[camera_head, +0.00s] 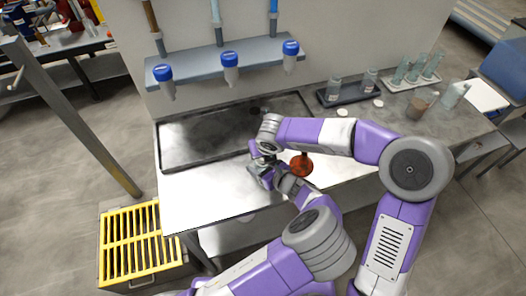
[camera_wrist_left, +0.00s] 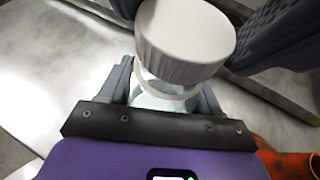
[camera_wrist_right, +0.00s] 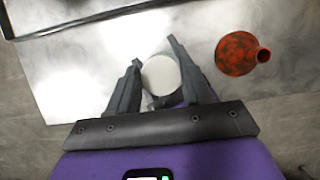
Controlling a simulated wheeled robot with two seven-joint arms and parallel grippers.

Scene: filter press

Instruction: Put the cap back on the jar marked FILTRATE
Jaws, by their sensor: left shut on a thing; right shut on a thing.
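My left gripper (camera_head: 265,176) is shut on a clear glass jar (camera_wrist_left: 160,99), held above the near part of the bench. My right gripper (camera_wrist_right: 158,60) is shut on a white ribbed cap (camera_wrist_right: 160,76), with one finger on each side. In the left wrist view the cap (camera_wrist_left: 186,38) is over the jar's mouth, and dark fingers show at the top edges. I cannot tell whether it is seated on the jar or just above it. No label on the held jar can be read. In the head view the grippers mostly hide both things.
An orange-red flask (camera_head: 302,165) stands on the bench beside the grippers. A dark shallow tray (camera_head: 190,146) lies behind. Two jars stand in a small dark tray (camera_head: 348,97) at the back right, near two white discs (camera_head: 369,116). Blue-topped funnels hang from a shelf (camera_head: 200,66).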

